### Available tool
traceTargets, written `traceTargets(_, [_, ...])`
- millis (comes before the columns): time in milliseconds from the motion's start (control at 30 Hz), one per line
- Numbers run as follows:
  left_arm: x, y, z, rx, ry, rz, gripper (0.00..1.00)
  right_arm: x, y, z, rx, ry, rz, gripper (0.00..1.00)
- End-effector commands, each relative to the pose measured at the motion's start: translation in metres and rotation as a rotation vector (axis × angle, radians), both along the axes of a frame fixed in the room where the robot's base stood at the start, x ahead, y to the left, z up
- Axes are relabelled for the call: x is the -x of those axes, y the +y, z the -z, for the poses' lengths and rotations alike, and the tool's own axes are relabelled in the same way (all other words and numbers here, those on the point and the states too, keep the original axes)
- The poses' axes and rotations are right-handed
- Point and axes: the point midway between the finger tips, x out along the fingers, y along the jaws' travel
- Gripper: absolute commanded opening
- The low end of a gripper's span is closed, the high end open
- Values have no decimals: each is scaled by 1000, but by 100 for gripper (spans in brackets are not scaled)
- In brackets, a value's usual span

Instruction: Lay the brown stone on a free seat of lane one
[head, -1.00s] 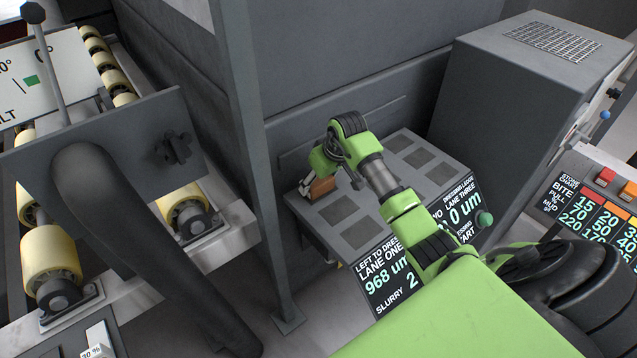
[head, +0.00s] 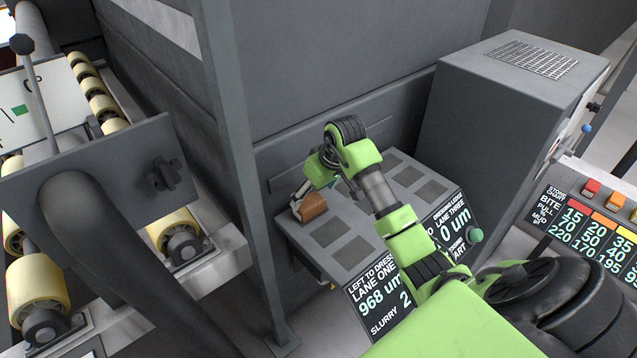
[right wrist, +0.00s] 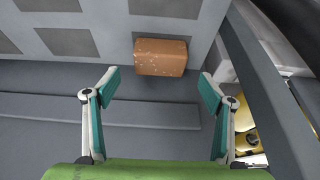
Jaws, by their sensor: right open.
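The brown stone (head: 312,207) is a small block lying at the far left end of the grey slab's front row. It seems to cover most of a dark square seat there, as a dark strip shows behind it in the right wrist view. My right gripper (head: 310,188) is just behind and above the stone. In the right wrist view the gripper (right wrist: 160,80) is open and empty, and the stone (right wrist: 161,60) lies beyond the fingertips, apart from them. Two bare seats (head: 327,231) show in the same row, above the lane one display (head: 378,290). My left gripper is not in view.
A grey post (head: 238,170) stands just left of the slab, close to my right gripper. A dark wall panel (head: 340,90) rises behind it. A grey cabinet (head: 510,120) stands to the right. Yellow rollers (head: 38,285) are at the left.

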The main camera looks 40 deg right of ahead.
Motion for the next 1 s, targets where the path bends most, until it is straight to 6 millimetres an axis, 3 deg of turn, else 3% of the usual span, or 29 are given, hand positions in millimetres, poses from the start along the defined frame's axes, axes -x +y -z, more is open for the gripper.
traceTargets(100, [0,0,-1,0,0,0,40,8,-1,-24,0,-5,0,75])
traceTargets(333, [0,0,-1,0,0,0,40,20,-2,-50,0,-1,0,75])
traceTargets(1000, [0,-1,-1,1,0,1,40,22,-2,-54,-1,1,0,75])
